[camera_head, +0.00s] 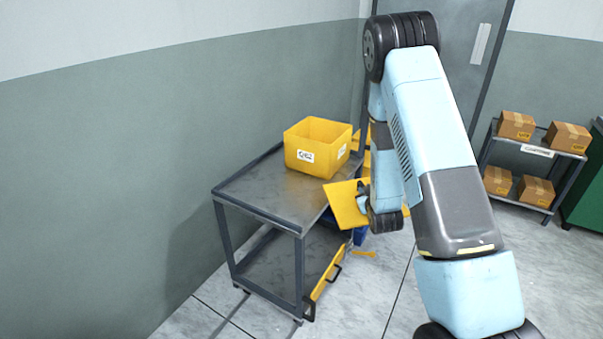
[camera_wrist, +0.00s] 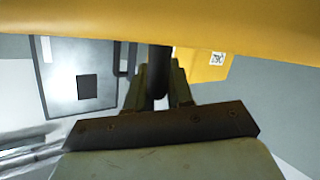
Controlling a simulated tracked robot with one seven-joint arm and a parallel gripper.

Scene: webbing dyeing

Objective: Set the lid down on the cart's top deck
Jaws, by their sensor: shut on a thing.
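The lid (camera_head: 345,206) is a flat yellow panel, held out past the right side of the cart and tilted in the head view. My gripper (camera_head: 364,200) is shut on it, with the arm hiding part of the lid. In the wrist view the lid (camera_wrist: 150,22) fills the top, and a dark part (camera_wrist: 158,95) shows between the fingers. The cart's top deck (camera_head: 250,192) is grey metal, bare at its near part. The lid overlaps the deck's right edge in the picture; the height gap cannot be told.
A yellow bin (camera_head: 295,147) with a label stands at the deck's far end. The lower shelf (camera_head: 275,265) has a yellow item with a black handle at its edge. A rack with several cardboard boxes (camera_head: 516,125) stands at the far right. A grey-green wall runs along the left.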

